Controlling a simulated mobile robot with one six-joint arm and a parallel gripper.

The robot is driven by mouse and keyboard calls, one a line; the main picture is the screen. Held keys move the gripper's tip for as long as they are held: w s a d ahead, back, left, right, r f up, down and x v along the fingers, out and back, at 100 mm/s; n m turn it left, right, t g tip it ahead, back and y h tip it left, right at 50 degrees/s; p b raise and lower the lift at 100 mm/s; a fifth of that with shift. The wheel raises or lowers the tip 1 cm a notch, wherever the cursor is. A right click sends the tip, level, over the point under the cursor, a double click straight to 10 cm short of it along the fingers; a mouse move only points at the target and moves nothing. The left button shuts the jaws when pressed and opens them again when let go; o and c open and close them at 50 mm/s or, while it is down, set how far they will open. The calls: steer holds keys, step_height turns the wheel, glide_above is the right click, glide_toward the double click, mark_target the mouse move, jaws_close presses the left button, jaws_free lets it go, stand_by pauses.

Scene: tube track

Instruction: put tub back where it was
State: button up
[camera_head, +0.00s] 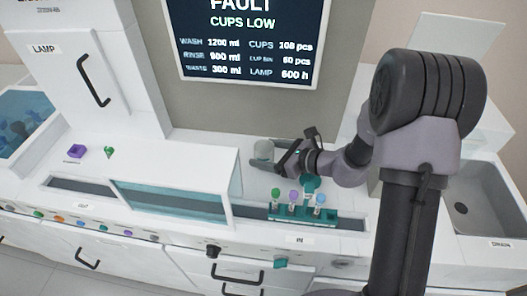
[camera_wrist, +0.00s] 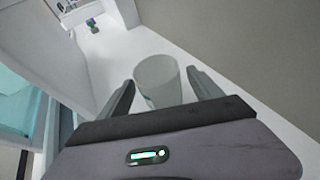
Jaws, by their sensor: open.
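A pale, translucent tub (camera_head: 264,150) stands upright on the white deck near the grey back wall, just beyond my gripper (camera_head: 270,158). In the wrist view the tub (camera_wrist: 158,80) shows between my two dark fingers (camera_wrist: 160,92), with a gap visible on each side. The fingers are open, one on each side of the tub.
A teal rack (camera_head: 303,216) with several capped tubes stands in front of my gripper. A clear-fronted cover (camera_head: 180,195) lies to the left. A sink (camera_head: 480,205) is at the right. A screen (camera_head: 250,40) above reads "FAULT CUPS LOW".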

steer(key=p+v, duration=0.2)
steer(key=v, duration=0.9)
